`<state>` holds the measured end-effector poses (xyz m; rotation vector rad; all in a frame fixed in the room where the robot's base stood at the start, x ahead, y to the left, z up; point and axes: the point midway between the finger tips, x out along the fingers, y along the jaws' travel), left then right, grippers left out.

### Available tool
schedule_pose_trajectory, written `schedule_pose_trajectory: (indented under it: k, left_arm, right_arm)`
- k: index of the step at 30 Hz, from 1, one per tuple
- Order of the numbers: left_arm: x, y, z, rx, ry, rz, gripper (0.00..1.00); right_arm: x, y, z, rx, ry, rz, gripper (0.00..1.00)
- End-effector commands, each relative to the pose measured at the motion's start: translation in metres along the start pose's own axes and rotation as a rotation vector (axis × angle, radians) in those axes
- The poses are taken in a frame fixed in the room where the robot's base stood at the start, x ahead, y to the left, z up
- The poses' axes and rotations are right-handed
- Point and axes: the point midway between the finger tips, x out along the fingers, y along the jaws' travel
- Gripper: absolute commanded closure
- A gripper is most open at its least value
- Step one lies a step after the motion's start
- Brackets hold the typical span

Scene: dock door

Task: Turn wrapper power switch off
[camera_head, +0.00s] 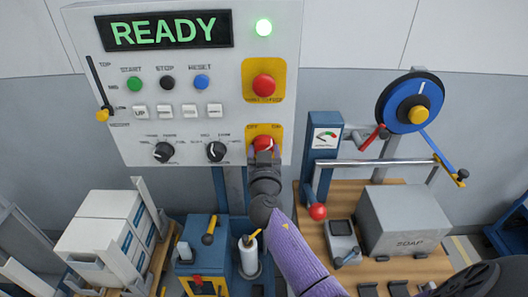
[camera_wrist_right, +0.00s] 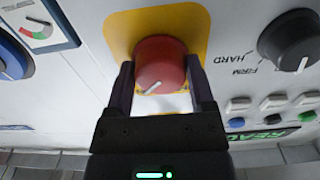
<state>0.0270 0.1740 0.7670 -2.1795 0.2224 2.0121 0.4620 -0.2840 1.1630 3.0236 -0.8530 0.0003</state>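The wrapper's power switch is a red rotary knob (camera_head: 262,143) on a yellow plate, low on the right of the white control panel (camera_head: 217,87). Labels flank the top of the plate, and the left one appears to read OFF. In the right wrist view the red knob (camera_wrist_right: 160,62) carries a short white pointer mark, tilted. My right gripper (camera_head: 264,157) reaches up to it; in the wrist view its two dark fingers (camera_wrist_right: 161,75) lie against both sides of the knob. My left gripper is not in view.
A red emergency button (camera_head: 264,85) on yellow sits just above. Black dials (camera_head: 216,151) and several buttons lie left of it. White boxes (camera_head: 105,240) stand lower left.

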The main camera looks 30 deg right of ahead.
Motion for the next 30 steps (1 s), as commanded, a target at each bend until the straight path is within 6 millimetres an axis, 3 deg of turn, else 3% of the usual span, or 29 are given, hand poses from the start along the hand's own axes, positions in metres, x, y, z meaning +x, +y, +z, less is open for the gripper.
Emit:
schedule_pose_trajectory:
  k: [1, 6, 17, 30]
  left_arm:
    - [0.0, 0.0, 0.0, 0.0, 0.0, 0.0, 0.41]
    - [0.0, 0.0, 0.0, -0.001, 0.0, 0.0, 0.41]
    - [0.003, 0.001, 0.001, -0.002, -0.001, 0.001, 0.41]
    - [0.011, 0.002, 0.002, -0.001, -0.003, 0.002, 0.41]
  right_arm:
    - [0.0, 0.0, 0.0, 0.0, 0.0, 0.0, 0.55]
    - [0.0, 0.0, 0.0, 0.0, 0.0, 0.0, 0.89]
    - [0.0, 0.0, 0.0, -0.073, 0.001, 0.0, 0.89]
    - [0.0, 0.001, 0.0, -0.447, 0.0, 0.0, 0.89]
